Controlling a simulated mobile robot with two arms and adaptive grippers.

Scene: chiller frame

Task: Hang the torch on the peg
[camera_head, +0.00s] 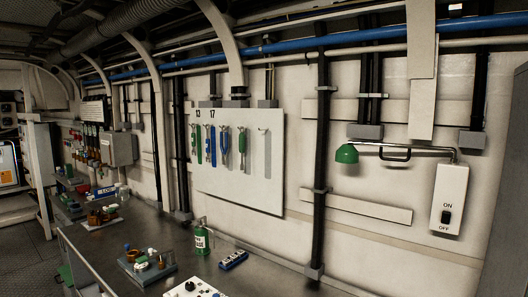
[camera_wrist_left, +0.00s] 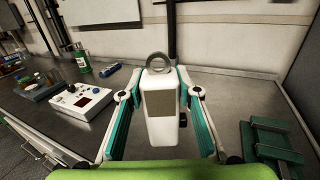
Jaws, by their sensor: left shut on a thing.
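In the left wrist view, my left gripper (camera_wrist_left: 160,98) is shut on the torch (camera_wrist_left: 158,132), a white body with a grey-brown panel and a grey ring at its far end. The teal-padded fingers are on either side of it, and the ring is free. In the head view, a white board (camera_head: 216,176) on the wall has several pegs with blue and green tools hanging from them. The rightmost peg (camera_head: 264,130) looks empty. The torch and both grippers are out of the head view.
A dark bench (camera_head: 160,228) runs along the wall below the board. On it are a green bottle (camera_head: 201,240), a blue block (camera_head: 233,260) and a white control box (camera_wrist_left: 80,101).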

